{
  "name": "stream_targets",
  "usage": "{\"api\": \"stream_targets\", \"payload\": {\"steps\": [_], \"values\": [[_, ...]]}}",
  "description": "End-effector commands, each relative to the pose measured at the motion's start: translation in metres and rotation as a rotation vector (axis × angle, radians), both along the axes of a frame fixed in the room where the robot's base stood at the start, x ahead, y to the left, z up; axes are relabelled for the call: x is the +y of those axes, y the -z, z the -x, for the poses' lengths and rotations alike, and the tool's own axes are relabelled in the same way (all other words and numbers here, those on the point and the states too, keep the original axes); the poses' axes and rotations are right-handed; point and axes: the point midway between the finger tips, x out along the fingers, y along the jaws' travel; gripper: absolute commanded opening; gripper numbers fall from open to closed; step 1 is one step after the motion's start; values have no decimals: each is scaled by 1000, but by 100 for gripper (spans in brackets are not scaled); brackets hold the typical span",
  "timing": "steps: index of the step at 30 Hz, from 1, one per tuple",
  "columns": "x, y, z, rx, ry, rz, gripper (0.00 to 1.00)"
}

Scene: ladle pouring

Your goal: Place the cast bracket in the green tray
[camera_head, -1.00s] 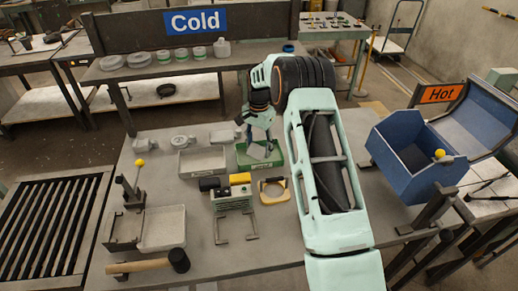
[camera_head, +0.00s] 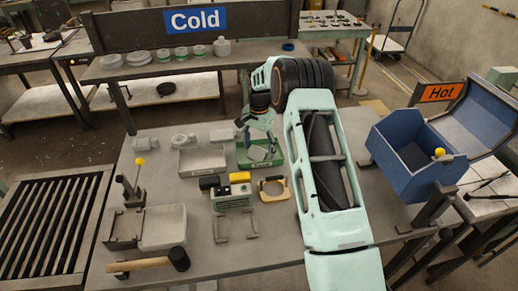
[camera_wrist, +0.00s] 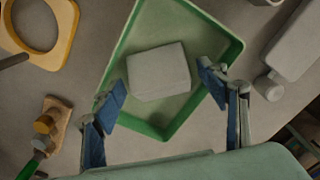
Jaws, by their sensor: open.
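The green tray (camera_wrist: 185,118) lies under my gripper (camera_wrist: 160,100) in the wrist view. It also shows in the head view (camera_head: 243,165), partly covered by my gripper (camera_head: 257,136). A plain grey blocky part (camera_wrist: 159,72), seemingly the cast bracket, sits inside the tray, apart from its walls. Only its smooth top and a side show, so its full shape is unclear. My gripper is open above the tray, its blue-padded fingers spread on both sides of the part and not touching it.
A grey tray (camera_head: 203,160) stands left of the green tray. A yellow ring-shaped piece (camera_head: 273,188) and a yellow-and-black item (camera_head: 240,178) lie in front. A blue bin (camera_head: 405,175) stands at the right. A mallet (camera_head: 150,263) lies near the front edge.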

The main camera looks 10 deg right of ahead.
Motion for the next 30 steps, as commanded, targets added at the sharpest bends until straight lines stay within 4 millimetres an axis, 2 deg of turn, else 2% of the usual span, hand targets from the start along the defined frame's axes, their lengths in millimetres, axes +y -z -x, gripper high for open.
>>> {"api": "stream_targets", "payload": {"steps": [5,12,16,21,30], "values": [[0,-28,-1,-5,0,1,67],[0,-81,-1,-5,1,1,67],[-1,-103,-1,-4,1,1,67],[0,-118,0,0,0,0,67],[0,-121,0,0,0,0,67]]}}
